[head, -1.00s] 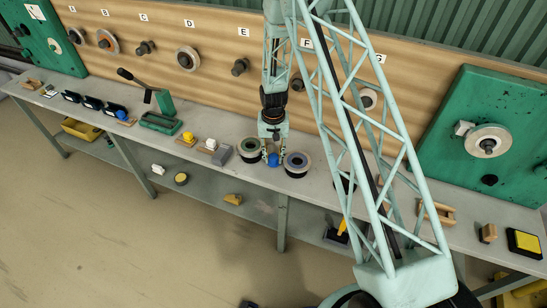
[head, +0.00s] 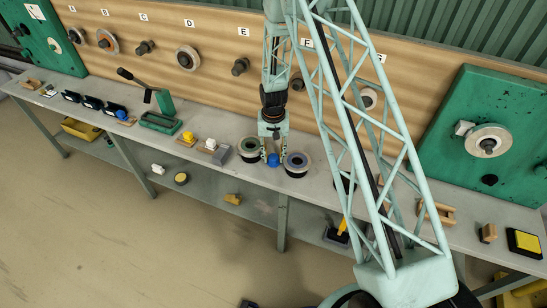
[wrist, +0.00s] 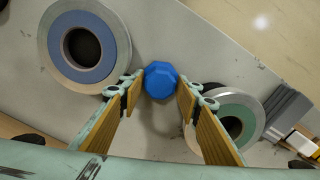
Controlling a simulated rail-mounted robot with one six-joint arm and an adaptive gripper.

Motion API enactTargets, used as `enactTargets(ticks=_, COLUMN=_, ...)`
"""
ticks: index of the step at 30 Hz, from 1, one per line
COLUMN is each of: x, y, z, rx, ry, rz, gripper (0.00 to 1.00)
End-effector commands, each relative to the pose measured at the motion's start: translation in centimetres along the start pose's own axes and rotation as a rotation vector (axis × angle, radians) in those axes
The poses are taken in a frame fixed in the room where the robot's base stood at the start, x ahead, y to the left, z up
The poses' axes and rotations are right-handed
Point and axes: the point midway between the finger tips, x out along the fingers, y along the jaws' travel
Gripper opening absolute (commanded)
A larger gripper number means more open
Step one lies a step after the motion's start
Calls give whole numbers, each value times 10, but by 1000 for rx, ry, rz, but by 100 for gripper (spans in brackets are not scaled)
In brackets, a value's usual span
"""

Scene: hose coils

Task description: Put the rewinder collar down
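The underside of the piece is hidden.
A coil with a green ring (head: 250,145) stands close on the left and one with a blue ring (head: 297,160) close on the right. A grey block (head: 221,155) and a white knob (head: 211,144) stand further left. The front bench edge is near.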

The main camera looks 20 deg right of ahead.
Motion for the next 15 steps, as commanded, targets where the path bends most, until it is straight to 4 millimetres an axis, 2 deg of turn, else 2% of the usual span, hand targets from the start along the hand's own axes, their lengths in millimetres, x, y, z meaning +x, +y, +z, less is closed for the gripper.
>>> enactTargets(ticks=15, x=-46, y=0, z=-1, rx=0, ry=1, rz=0, gripper=31)
